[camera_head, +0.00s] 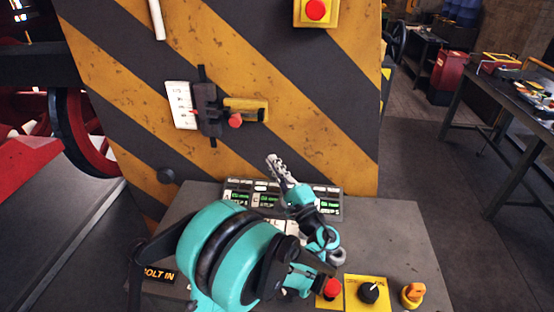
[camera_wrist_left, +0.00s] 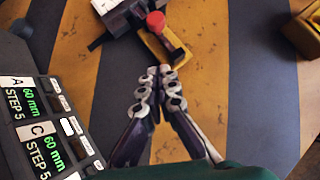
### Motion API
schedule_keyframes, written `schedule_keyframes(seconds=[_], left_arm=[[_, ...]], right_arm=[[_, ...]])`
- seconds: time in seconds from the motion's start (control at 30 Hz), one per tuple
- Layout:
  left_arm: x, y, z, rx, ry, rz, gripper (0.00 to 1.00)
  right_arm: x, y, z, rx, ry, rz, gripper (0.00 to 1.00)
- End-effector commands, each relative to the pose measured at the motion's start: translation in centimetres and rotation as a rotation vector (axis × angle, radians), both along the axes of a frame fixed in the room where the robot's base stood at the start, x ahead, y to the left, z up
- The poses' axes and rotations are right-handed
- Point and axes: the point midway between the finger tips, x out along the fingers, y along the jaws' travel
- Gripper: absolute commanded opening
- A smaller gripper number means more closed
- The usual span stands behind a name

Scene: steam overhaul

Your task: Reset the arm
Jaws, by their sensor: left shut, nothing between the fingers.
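My left arm, teal and black, reaches over the grey control desk (camera_head: 400,225) in the head view. Its gripper (camera_head: 275,160) is shut and empty, pointing up toward the striped panel. In the left wrist view the gripper (camera_wrist_left: 160,75) has its fingertips together, with nothing between them. Beyond the tips is a yellow block (camera_wrist_left: 165,45) with a red knob (camera_wrist_left: 156,21). In the head view, that yellow block (camera_head: 250,108) and red knob (camera_head: 236,120) sit beside a dark slider with a white scale (camera_head: 181,105). The gripper appears apart from them. My right gripper is not seen.
The desk has green-lit displays (camera_wrist_left: 30,105) reading 60 mm and STEP 5. A red button (camera_head: 333,288), a black dial (camera_head: 369,291) and an orange knob (camera_head: 413,294) line its near edge. A yellow box with a red button (camera_head: 316,10) is high on the panel.

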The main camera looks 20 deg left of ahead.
Motion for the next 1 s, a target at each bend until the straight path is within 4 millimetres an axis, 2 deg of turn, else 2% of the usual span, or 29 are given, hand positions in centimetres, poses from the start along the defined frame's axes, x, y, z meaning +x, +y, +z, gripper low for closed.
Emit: schedule_keyframes(seconds=[0.2, 0.33, 0.5, 0.63, 0.73, 0.83, 1.0], left_arm=[[-0.1, 0.2, 0.0, -0.008, 0.002, 0.001, 0.0], [-0.7, 1.5, -0.5, -0.103, 0.019, 0.0, 0.0], [-3.4, 4.5, -2.8, -0.408, 0.059, -0.003, 0.0], [-6.5, 5.3, -5.5, -0.689, 0.075, -0.002, 0.0], [-9.2, 4.8, -7.5, -0.905, 0.074, 0.001, 0.0], [-12.0, 3.5, -9.5, -1.123, 0.063, 0.005, 0.0], [-16.9, -0.4, -12.1, -1.492, 0.019, 0.018, 0.0]], right_arm=[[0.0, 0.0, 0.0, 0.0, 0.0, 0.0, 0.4], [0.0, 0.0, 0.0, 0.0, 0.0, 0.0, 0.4], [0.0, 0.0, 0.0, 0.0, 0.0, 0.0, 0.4], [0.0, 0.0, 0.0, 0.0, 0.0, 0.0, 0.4], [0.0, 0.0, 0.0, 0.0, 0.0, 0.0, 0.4], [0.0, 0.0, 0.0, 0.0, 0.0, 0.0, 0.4], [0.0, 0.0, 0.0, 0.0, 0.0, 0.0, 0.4]])
